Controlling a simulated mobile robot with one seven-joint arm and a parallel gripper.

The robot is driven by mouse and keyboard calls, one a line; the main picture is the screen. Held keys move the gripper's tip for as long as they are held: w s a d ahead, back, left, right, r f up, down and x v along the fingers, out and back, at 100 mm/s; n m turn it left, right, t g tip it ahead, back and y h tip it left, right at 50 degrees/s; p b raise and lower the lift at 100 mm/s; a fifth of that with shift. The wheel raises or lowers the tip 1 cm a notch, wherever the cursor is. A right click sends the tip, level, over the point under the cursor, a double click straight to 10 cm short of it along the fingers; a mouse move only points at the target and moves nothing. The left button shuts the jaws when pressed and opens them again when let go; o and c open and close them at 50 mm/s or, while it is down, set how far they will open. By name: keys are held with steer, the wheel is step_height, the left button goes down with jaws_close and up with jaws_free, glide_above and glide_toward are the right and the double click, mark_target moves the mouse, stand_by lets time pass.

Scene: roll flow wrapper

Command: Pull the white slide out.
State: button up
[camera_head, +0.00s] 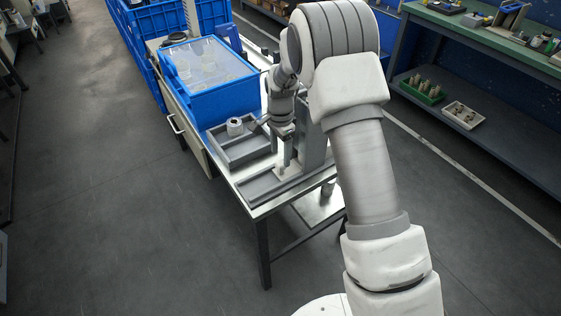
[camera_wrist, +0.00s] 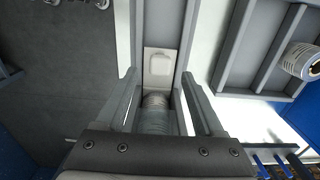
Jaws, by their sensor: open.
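The white slide (camera_wrist: 158,65), a pale plate with a raised square knob, sits in a narrow grey channel (camera_wrist: 163,22) in the wrist view. My gripper (camera_wrist: 158,88) is open, with one finger on each side of the channel. The slide's knob lies just beyond the fingertips, roughly centred between them, with no visible contact. A ribbed pale cylinder (camera_wrist: 155,115) shows between the fingers, nearer the palm. In the head view my gripper (camera_head: 285,158) points down over the grey channel at the table's near end; the slide is mostly hidden there.
A grey divided tray (camera_head: 248,152) beside the channel holds a small roll (camera_head: 235,127). A blue crate (camera_head: 215,100) with a clear top stands behind it. A grey upright (camera_head: 317,130) rises close to my gripper's right. The floor left of the table is clear.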

mark_target(280, 162)
steer(key=shift+f, duration=1.85)
jaws_close()
